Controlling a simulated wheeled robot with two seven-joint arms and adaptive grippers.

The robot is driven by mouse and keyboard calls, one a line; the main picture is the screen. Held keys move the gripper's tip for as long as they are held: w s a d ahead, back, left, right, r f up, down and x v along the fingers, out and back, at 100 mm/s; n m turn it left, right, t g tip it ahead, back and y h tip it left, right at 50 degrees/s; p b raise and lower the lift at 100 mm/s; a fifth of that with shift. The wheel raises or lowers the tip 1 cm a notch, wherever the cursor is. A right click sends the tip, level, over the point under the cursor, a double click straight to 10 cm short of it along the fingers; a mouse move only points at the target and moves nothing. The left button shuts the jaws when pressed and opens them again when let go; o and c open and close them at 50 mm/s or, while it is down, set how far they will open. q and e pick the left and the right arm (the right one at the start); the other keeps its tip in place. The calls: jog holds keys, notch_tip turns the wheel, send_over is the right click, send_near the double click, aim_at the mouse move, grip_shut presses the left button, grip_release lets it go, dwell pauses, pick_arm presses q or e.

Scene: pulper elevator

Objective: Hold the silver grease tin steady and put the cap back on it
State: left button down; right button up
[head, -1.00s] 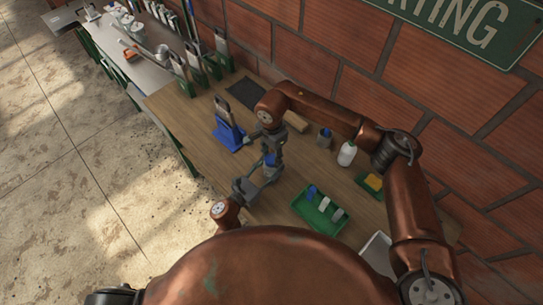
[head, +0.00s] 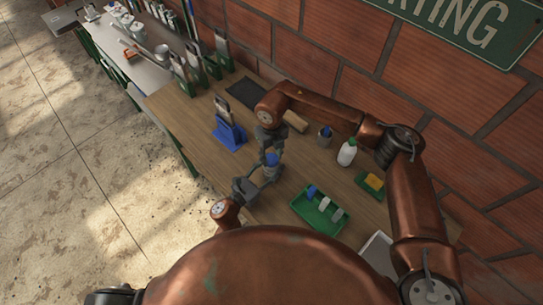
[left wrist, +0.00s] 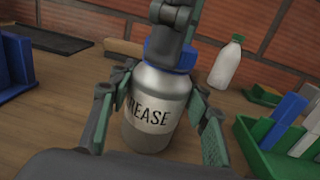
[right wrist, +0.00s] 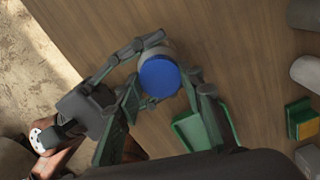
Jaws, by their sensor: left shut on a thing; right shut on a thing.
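The silver grease tin (left wrist: 158,112) stands upright on the wooden bench, its "GREASE" label facing the left wrist camera. My left gripper (left wrist: 158,105) is shut around the tin's body, one finger on each side; it shows in the head view (head: 262,178) too. The blue cap (right wrist: 158,78) sits at the top of the tin, looking level. My right gripper (head: 271,156) comes from above and is shut on the cap. A right finger hides part of the cap in the left wrist view. Whether the cap is fully seated cannot be told.
A green tray (head: 318,226) with several small blocks lies right of the tin. A white bottle (head: 347,153), a cup (head: 325,139) and a yellow sponge (head: 374,181) stand beyond. A blue stand (head: 229,136) is to the left. Bare bench lies between.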

jog(key=shift+m, duration=0.3)
jog(key=o, duration=1.3)
jog(key=shift+r, duration=0.1)
jog(key=shift+r, duration=2.2)
jog(key=shift+c, duration=0.4)
